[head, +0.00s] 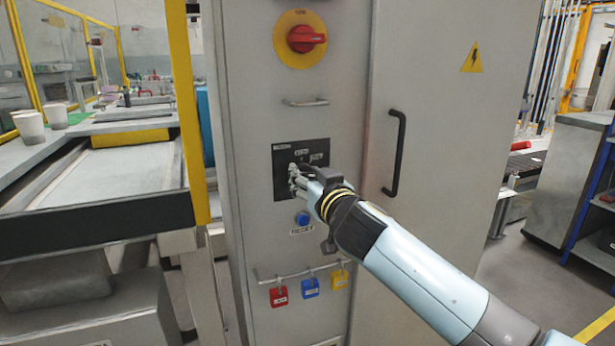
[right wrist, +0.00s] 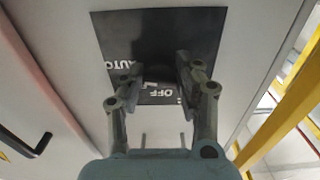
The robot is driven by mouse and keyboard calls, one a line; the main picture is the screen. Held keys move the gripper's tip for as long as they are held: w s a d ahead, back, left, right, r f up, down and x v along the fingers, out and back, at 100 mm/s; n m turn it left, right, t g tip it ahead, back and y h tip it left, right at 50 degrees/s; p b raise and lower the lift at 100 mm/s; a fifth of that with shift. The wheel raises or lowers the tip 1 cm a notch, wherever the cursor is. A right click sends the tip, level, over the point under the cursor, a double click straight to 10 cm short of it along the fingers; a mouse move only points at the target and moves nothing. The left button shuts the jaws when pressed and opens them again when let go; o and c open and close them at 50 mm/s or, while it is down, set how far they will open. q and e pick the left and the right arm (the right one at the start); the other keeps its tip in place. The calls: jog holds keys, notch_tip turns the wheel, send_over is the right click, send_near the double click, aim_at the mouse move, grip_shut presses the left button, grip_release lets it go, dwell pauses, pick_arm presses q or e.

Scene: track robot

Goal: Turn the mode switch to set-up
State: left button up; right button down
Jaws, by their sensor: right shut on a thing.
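The mode switch's black plate (head: 281,162) is on the grey cabinet front, with small white labels too small to read in the head view. It also shows in the right wrist view (right wrist: 150,28), where AUTO and OFF can be read. My right gripper (head: 294,172) is at this plate, with its fingers shut around the switch. In the right wrist view its fingertips (right wrist: 157,68) stand apart on either side of the spot beside OFF. The switch knob itself is mostly hidden by the fingers, so I cannot tell its setting. My left gripper is not in view.
A red rotary handle (head: 306,38) on a yellow disc and a metal handle (head: 305,102) are above the plate. A blue button (head: 302,219) is below it, over a rail with red, blue and yellow padlocks (head: 311,287). A black door handle (head: 394,153) stands to the right.

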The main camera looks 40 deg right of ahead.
jog(key=n, duration=0.4)
jog(key=shift+n, duration=0.3)
jog(key=shift+n+p, duration=0.35)
jog(key=shift+n, duration=2.15)
jog(key=c, duration=0.9)
grip_release()
jog(key=shift+c, duration=0.2)
